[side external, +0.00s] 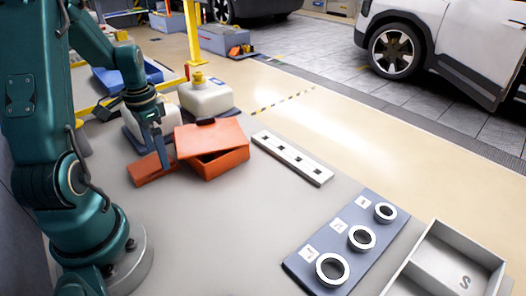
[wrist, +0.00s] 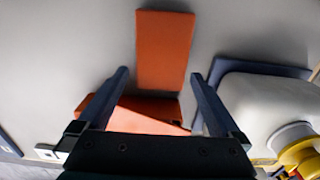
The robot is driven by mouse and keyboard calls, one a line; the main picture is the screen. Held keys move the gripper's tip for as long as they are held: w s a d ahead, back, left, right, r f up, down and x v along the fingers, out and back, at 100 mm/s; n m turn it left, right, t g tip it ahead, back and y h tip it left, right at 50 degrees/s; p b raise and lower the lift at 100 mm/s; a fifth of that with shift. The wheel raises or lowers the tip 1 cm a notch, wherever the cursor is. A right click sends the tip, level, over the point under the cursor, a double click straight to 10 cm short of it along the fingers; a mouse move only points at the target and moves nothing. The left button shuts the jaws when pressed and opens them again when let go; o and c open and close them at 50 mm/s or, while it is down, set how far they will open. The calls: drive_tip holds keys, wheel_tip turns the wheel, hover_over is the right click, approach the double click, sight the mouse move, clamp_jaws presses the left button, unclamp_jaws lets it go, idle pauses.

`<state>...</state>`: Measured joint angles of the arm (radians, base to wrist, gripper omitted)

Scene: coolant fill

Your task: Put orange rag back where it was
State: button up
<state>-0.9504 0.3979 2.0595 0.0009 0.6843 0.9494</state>
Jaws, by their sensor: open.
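A flat orange rectangle, which looks like the orange rag (side external: 146,172), lies on the grey bench just left of the orange box. It also shows in the wrist view (wrist: 165,48), running between and beyond my fingertips. My gripper (side external: 161,163) is pointed down over the rag's right end, close to the box. In the wrist view my gripper (wrist: 159,76) is open, with a finger to either side of the rag and nothing held. Whether the fingertips touch the bench cannot be told.
A white jug with a yellow cap (side external: 206,96) stands behind the box; another pale container is partly hidden by my arm. A white slotted strip (side external: 292,158), a blue ring board (side external: 300,262) and a grey tray (side external: 440,228) lie to the right. The front middle bench is clear.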

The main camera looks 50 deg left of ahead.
wheel_tip(320, 180, up, 9)
drive_tip(key=s+d+r+t, duration=0.1)
drive_tip(key=d+r+t, duration=0.1)
drive_tip(key=d, duration=0.9)
drive_tip(key=s+d+r+t, duration=0.1)
drive_tip(key=d+r+t, duration=0.1)
drive_tip(key=d, duration=0.9)
drive_tip(key=shift+t, duration=0.8)
